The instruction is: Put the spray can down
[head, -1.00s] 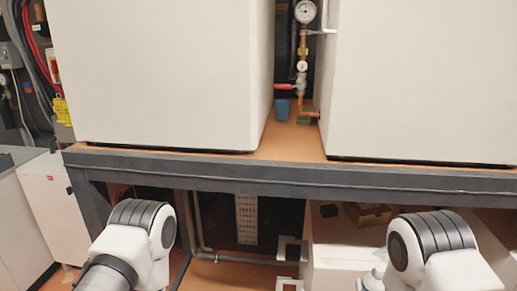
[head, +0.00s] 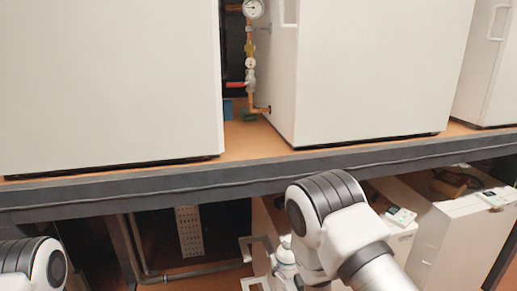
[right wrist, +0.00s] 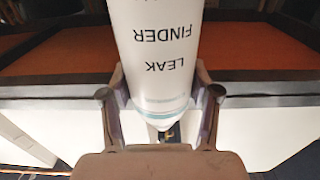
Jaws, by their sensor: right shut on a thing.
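The spray can (right wrist: 160,30) is white with dark upside-down lettering reading "LEAK FINDER", and fills the upper middle of the right wrist view. My right gripper (right wrist: 160,92) has a finger on each side of the can and is shut on it. In the head view, a small white part of the can (head: 285,256) shows just left of my right arm, below the bench edge; the arm hides most of the right gripper there. Only a link of my left arm shows at the lower left; its gripper is out of view.
A bench with a dark edge (head: 120,189) and an orange-brown top crosses the view. Large white units (head: 370,70) stand on it, with a pipe and gauge (head: 253,9) between them. Below are white boxes (head: 455,225) and grey pipes.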

